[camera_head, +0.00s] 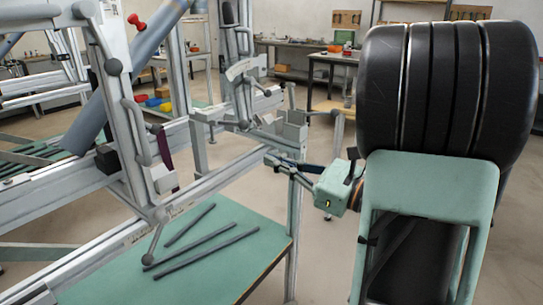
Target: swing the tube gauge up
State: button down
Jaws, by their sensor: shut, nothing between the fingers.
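A grey hinged arm (117,110) with a round knob and a side handle (136,132) stands upright at left on the aluminium jig rail. It looks like a tube gauge, beside a thick blue-grey tube (128,75). A second, similar upright arm with a handle and a curved pale plate (242,68) stands farther back. I cannot tell for sure which one is the tube gauge. My gripper (274,159) is small in the middle, shut and empty, pointing left. It is close below a grey clamp block (291,130); contact cannot be told.
Aluminium rails (200,175) run diagonally across the left. A green table (230,262) below carries several dark rods (208,249). Workbenches (333,62) stand at the back. Open floor lies behind my arm, which covers much of the right side.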

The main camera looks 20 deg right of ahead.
jog(key=f+x, duration=0.1)
jog(key=x, duration=0.6)
send_near(217, 119)
jog(key=shift+w+a+f, duration=0.7)
jog(key=shift+w+a, duration=0.15)
jog(key=shift+w, duration=0.2)
jog(key=shift+r, duration=0.1)
